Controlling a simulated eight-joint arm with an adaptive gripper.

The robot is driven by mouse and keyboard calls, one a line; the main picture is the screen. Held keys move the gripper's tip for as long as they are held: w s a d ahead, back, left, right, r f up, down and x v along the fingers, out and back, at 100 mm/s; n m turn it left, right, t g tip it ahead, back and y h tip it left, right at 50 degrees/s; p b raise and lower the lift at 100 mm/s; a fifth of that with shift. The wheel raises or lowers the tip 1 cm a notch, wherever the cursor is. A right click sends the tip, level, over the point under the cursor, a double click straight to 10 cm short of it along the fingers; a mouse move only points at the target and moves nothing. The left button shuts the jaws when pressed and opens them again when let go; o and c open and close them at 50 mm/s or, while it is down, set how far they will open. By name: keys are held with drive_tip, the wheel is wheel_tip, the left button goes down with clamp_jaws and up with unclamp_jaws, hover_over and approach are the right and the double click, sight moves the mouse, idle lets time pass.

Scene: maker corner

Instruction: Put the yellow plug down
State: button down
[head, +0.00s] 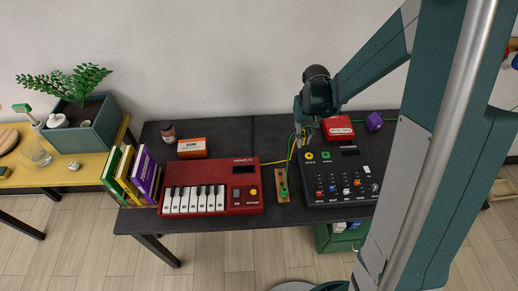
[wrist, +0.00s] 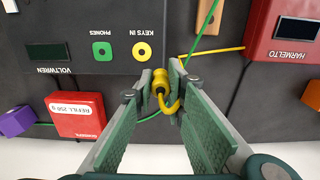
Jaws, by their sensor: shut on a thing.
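My gripper (wrist: 160,80) is shut on the yellow plug (wrist: 160,92), with a fingertip on each side of it. In the head view my gripper (head: 301,135) hangs over the back left edge of the black mixer (head: 330,194); the plug is too small to tell there. In the wrist view the plug is just off the mixer's edge, near the yellow KEYS IN socket (wrist: 142,51) and apart from it. A yellow cable (wrist: 225,50) runs toward the red keyboard (head: 237,198). Plug height above the table is hard to tell.
The green PHONES socket (wrist: 102,51) is beside the yellow one. A wooden strip (head: 281,181) with a green plug lies between keyboard and mixer. A red REFILL box (head: 338,128) and purple block (head: 374,121) stand behind the mixer. Bare table (head: 228,135) shows behind the keyboard.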

drive_tip(key=b, duration=0.1)
hover_over(254, 148)
drive_tip(key=shift+s, duration=0.1)
drive_tip(key=shift+f, duration=0.1)
drive_tip(key=shift+f+b, duration=0.7)
drive_tip(key=shift+f, duration=2.45)
drive_tip(key=shift+f, duration=1.85)
drive_tip(key=shift+f+b, duration=0.6)
drive_tip(key=shift+b, duration=0.25)
drive_tip(key=c, duration=2.3)
unclamp_jaws()
